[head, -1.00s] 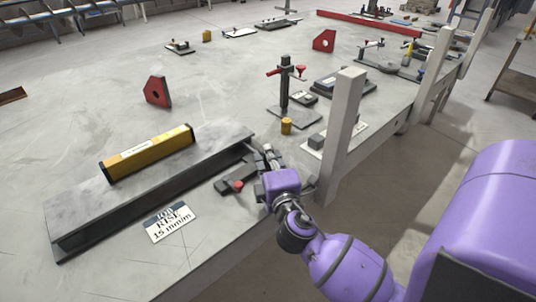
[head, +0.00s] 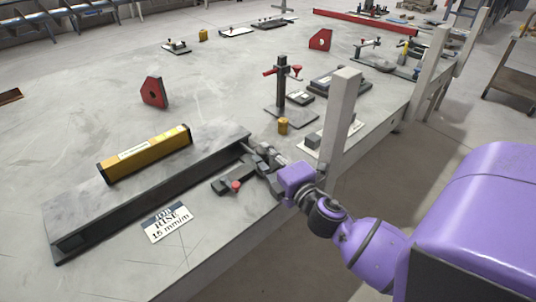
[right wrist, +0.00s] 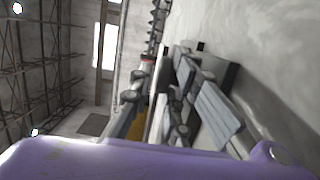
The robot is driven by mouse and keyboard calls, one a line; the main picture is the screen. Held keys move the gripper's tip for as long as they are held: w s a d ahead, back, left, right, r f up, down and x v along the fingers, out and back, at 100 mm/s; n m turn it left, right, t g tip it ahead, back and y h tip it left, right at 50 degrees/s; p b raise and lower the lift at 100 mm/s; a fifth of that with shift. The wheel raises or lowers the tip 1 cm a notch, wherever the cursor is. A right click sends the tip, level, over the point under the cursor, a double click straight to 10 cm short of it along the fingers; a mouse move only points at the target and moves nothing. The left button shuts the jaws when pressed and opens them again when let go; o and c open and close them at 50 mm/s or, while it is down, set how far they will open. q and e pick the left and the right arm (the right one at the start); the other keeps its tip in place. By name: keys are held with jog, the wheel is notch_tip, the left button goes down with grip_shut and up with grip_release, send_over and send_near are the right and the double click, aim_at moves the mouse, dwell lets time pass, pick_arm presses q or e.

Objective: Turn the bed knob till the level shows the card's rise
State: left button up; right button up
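The grey bed (head: 215,150) is a long beam lying on the table at the left. The yellow level (head: 145,153) lies on its top; its vial reading is too small to tell. The white card (head: 167,222) lies in front of the bed and reads "JOB RISE 15 mm/m". My right gripper (head: 254,156) is at the bed's right end, fingers pointing at that end. They hide the knob, and I cannot tell whether they touch it. In the right wrist view the gripper (right wrist: 155,100) shows dark fingers, but their opening is unclear. My left gripper is not in view.
A dark block with a red knob (head: 236,187) sits close below my right gripper. A pale post (head: 342,120) rises at the table edge to its right. A brass cylinder (head: 283,126) and a red-handled stand (head: 282,85) stand behind. The table's left rear is mostly clear.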

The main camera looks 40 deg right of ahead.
jog(key=shift+s+f, duration=0.1)
jog(key=shift+s, duration=0.15)
jog(key=s+a, duration=0.1)
jog(key=s, duration=1)
jog(key=shift+s+a, duration=0.2)
